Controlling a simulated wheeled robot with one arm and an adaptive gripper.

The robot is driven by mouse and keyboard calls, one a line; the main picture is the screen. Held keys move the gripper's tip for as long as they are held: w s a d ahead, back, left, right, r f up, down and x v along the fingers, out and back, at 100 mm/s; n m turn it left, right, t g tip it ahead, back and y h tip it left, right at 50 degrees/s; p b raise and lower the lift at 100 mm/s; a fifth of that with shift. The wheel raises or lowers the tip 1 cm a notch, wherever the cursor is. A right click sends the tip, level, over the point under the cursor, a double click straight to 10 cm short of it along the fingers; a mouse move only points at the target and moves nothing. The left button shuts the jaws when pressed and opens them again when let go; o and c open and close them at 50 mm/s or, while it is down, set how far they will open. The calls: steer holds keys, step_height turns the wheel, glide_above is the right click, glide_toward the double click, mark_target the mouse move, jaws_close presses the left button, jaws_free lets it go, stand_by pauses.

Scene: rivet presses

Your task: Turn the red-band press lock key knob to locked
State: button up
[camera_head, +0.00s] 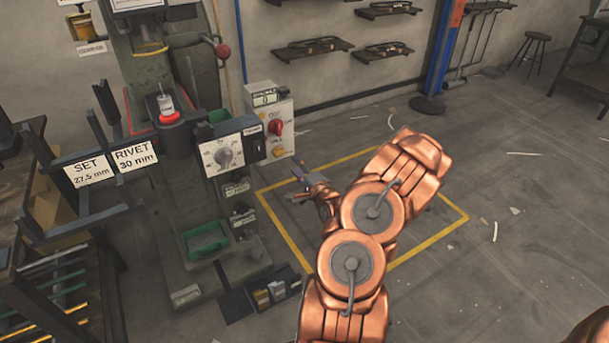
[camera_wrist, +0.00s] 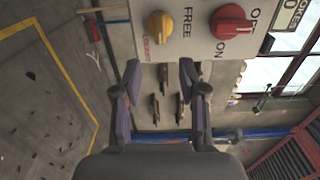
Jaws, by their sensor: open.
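The press with a red band (camera_head: 169,118) stands at the left of the head view. On its right side is a pale control box (camera_head: 255,97) with a counter, a red knob (camera_head: 275,128) and a small yellow knob (camera_head: 278,151) below. In the wrist view the yellow knob (camera_wrist: 160,27) sits at the top, beside the label FREE and a red label that seems to read LOCKED.
A white dial panel (camera_head: 224,155) juts from the press near the box. A lever with a red ball (camera_head: 223,51) is above. A yellow floor line (camera_head: 283,236) frames clear floor under my arm. Wall shelves (camera_head: 313,48) are behind.

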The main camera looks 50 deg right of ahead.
steer(key=shift+v, duration=2)
steer(key=w+a+f+n+g+y, duration=0.2)
steer(key=w+a+n+g+y, duration=0.3)
steer(key=a+n, duration=0.4)
steer(key=s+a+r+n+g, duration=0.2)
steer(key=a+n+g, duration=0.25)
steer(key=a, duration=0.55)
steer(key=s+a+r+n+g, duration=0.3)
steer(key=s+a+r, duration=0.1)
steer(key=s+a, duration=0.45)
steer(key=s+a+r+n+g, duration=0.3)
steer(key=s+a+r+g, duration=0.15)
steer(key=s+a, duration=0.4)
steer(key=s+a+r+n+g, duration=0.25)
steer(key=s+a+r, duration=0.3)
steer(key=s, duration=0.55)
step_height(320, 180, up, 23)
steer(key=s+p, duration=0.2)
steer(key=p, duration=2)
steer(key=shift+t+y+p, duration=0.3)
steer(key=shift+t+y, duration=0.05)
steer(key=shift+y, duration=0.05)
